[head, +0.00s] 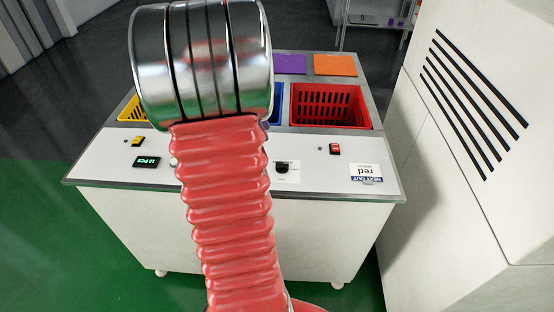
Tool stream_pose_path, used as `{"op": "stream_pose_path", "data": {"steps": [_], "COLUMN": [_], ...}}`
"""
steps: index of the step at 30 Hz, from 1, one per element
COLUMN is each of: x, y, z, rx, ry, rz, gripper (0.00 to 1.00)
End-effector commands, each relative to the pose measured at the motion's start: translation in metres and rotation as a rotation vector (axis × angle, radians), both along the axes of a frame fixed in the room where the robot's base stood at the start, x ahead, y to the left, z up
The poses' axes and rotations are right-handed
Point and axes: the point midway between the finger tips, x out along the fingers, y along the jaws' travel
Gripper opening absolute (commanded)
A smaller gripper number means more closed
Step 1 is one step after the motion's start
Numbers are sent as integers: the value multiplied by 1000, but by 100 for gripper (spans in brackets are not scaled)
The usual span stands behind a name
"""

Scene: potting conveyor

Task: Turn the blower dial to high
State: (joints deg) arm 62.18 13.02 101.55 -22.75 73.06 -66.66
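A small black dial (282,168) sits on a white plate on the sloping front panel of the white machine, just right of my red ribbed arm. The print around it is too small to read, so I cannot tell its setting. It looks like the only dial in sight. My arm rises through the middle of the picture and hides part of the panel left of the dial. My gripper is not in view.
Behind are a red crate (326,121) and yellow crate (133,110). A tall white cabinet (470,180) stands right.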

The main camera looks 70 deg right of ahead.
Motion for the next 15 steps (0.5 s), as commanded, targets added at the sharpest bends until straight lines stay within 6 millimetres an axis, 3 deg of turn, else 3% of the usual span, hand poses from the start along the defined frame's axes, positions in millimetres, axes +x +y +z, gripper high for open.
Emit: {"op": "stream_pose_path", "data": {"steps": [8, 15], "x": [-1, -10], "y": [0, -1], "z": [-3, -25], "rx": [1, 1], "ry": [0, 0], "rz": [-1, -3], "gripper": [30, 30]}}
